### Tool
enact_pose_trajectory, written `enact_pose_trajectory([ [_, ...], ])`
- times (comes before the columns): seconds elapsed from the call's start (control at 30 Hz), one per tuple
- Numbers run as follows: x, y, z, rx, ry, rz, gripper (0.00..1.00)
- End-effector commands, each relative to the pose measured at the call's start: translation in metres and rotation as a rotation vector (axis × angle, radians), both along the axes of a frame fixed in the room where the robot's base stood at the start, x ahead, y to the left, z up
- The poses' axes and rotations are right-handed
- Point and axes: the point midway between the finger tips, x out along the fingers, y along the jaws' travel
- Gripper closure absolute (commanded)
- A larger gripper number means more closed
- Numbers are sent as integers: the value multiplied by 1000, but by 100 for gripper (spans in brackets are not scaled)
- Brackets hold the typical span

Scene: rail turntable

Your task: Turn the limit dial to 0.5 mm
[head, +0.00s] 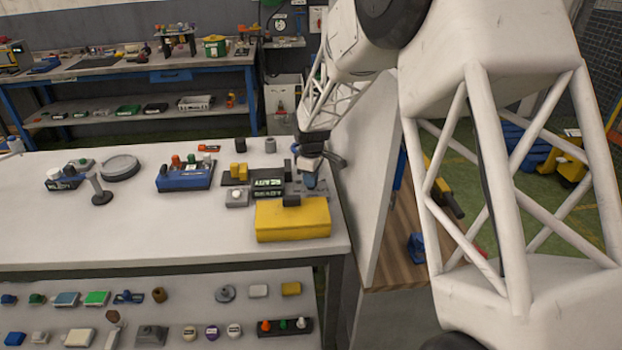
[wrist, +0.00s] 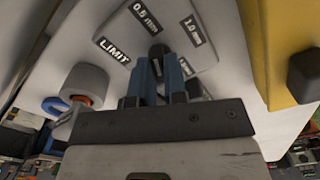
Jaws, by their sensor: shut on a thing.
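The limit dial's dark knob (wrist: 157,50) sits on a pale plate (wrist: 205,48) in the wrist view. The plate has a LIMIT label (wrist: 114,51), a label that seems to read 0.5 mm (wrist: 145,17) at the top, and a 1.0 mm label (wrist: 192,30) to its right. Another label beside the fingers is mostly covered. My gripper (wrist: 160,68) has its blue fingers shut on the knob and hides much of it. I cannot tell which label the knob points to. In the head view my gripper (head: 311,182) is over the right end of the bench, hiding the dial.
A yellow block (head: 292,220) lies directly in front of my gripper on the bench (head: 130,225). A dark unit with a lit READY display (head: 268,182) stands just left of it. A grey round knob (wrist: 86,84) is left of my fingers in the wrist view.

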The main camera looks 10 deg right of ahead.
Motion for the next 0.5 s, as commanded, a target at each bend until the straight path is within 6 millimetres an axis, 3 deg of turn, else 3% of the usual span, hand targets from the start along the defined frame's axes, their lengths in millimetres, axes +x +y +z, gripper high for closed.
enact_pose_trajectory([
  [0.5,0,0,0,0,-1,188,100],
])
